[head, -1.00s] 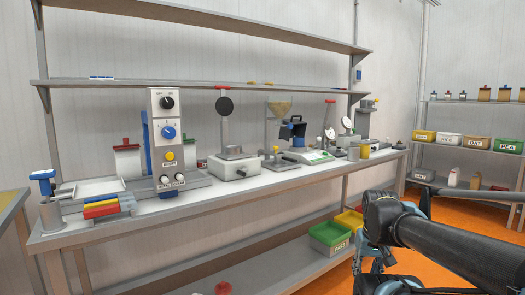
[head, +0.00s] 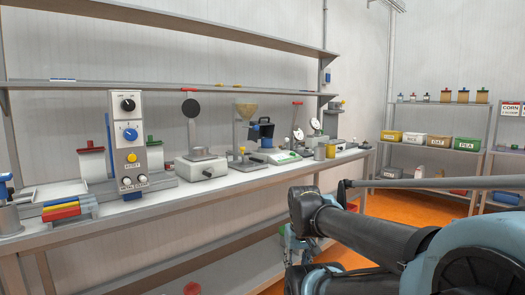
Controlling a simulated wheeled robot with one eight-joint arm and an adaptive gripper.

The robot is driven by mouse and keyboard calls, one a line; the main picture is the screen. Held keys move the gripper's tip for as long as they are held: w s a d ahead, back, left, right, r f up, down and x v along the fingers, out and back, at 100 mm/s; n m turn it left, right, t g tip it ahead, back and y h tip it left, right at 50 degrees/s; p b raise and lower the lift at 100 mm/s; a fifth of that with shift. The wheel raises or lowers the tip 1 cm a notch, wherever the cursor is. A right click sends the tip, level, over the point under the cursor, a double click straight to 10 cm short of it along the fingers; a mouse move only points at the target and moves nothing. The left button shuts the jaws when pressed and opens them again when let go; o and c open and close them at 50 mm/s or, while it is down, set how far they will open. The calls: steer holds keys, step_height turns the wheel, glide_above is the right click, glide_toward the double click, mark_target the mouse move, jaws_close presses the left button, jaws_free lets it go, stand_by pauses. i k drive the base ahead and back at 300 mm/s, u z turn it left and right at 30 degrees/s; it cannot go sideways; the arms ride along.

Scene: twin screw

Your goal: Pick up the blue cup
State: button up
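A dark blue cup-like vessel (head: 264,131) sits near the middle of the workbench, just right of the funnel stand. It is small in view, and its exact support cannot be made out. My arm comes in from the lower right, in front of the bench and well short of the vessel. Small grey and pale blue parts at its far end, seemingly my gripper (head: 294,245), show below the bench edge, partly hidden by the arm. Its fingers cannot be made out.
The workbench (head: 185,200) holds a control panel (head: 130,140), a funnel stand (head: 243,130), a green-fronted scale (head: 283,157) and a yellowish cup (head: 331,151). A shelf (head: 170,84) runs above. Racks with labelled bins (head: 439,141) stand at right. Orange floor lies between.

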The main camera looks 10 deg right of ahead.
mark_target(267, 143)
steer(key=i, duration=0.9)
